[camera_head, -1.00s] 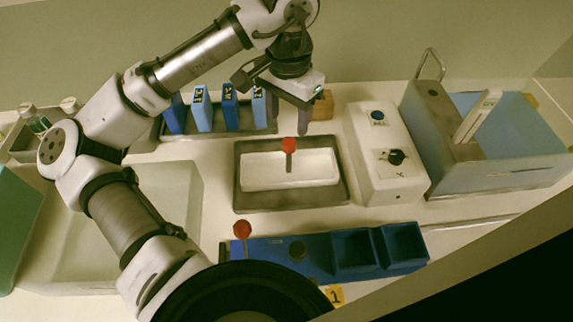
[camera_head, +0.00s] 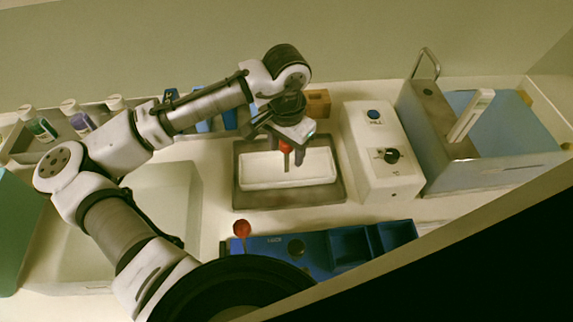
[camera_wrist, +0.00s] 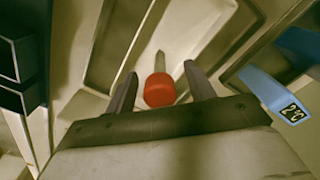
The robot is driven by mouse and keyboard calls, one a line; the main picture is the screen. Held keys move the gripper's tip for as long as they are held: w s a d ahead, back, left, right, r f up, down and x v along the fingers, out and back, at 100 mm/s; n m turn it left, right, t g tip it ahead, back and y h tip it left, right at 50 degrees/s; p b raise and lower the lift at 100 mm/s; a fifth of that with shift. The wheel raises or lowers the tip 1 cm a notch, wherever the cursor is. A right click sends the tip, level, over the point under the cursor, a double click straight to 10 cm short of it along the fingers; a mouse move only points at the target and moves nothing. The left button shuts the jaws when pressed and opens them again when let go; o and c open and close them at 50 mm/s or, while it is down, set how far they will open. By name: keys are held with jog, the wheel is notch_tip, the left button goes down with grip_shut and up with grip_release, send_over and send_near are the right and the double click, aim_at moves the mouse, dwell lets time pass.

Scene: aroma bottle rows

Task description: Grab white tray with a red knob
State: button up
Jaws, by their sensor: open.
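The white tray (camera_head: 262,178) is a shallow rectangular dish with a red knob (camera_head: 285,146) on a grey stem. It sits on a dark grey plate (camera_head: 320,195) in the middle of the counter. My gripper (camera_head: 293,158) is over the tray, and its body partly hides the knob from the head view. In the wrist view, the red knob (camera_wrist: 160,90) lies between the two fingers of my open gripper (camera_wrist: 160,85), with a gap on each side. The white tray (camera_wrist: 195,30) is below it.
A blue holder (camera_head: 340,250) with another red knob (camera_head: 242,229) lies in front. A white box with a dial (camera_head: 380,150) stands right, beside a metal bath (camera_head: 470,170). Bottles (camera_head: 80,118) stand back left. Blue blocks (camera_head: 225,118) are partly behind my arm.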

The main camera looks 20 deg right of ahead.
jog(key=shift+c, duration=0.3)
grip_shut()
jog(key=shift+r, duration=0.2)
